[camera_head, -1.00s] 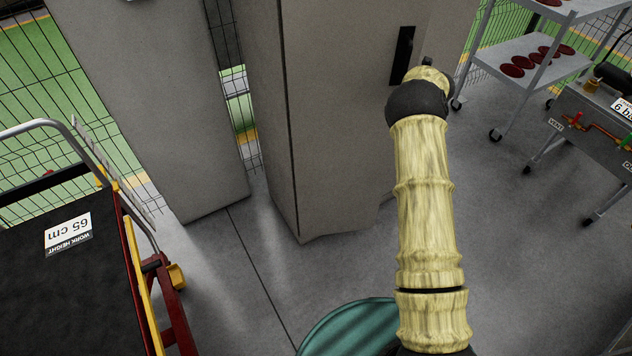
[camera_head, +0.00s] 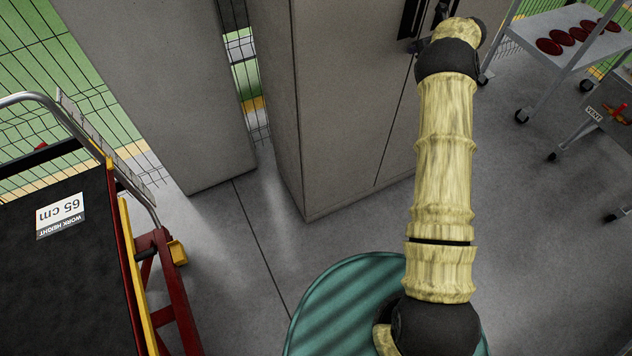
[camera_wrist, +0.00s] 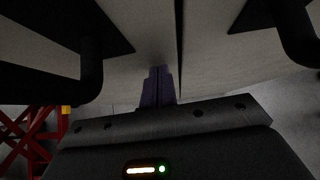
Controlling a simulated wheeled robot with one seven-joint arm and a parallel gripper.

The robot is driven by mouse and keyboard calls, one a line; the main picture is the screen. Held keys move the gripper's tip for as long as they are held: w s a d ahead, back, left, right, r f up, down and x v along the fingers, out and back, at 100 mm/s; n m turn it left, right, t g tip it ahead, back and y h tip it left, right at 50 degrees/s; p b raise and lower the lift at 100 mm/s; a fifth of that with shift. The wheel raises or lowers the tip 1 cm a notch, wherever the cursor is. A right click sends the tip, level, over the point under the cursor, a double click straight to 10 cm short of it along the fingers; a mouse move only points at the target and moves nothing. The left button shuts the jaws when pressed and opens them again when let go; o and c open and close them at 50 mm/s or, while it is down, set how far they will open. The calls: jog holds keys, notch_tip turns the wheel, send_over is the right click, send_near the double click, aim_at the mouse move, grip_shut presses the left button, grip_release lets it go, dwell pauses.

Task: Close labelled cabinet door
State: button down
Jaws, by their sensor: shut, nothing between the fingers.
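The grey cabinet (camera_head: 345,110) stands in the middle of the head view, with a thin dark seam between its two doors. The left door (camera_wrist: 120,75) and the right door (camera_wrist: 225,75) fill the top of the wrist view, a narrow dark gap between them. They look about flush. Black handles (camera_wrist: 92,75) flank the gap. My gripper (camera_wrist: 158,75) is shut and empty, its purple fingers pointing at the left door just beside the gap; I cannot tell whether they touch it. In the head view my arm hides much of the right door. No label shows on the cabinet.
Another grey cabinet (camera_head: 165,90) stands to the left. A red and yellow work platform (camera_head: 70,270) marked 65 cm is at the lower left. A shelf cart (camera_head: 560,55) with dark red discs and a grey bench unit (camera_head: 605,110) are at the right. Floor between is clear.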

jog(key=shift+w+a+r, duration=0.3)
jog(key=shift+a+r, duration=0.15)
jog(key=shift+r, duration=0.05)
jog(key=s+d+r+b, duration=0.4)
jog(key=s+d, duration=0.3)
jog(key=s, duration=0.3)
jog(key=shift+r, duration=0.9)
jog(key=shift+s+a, duration=0.1)
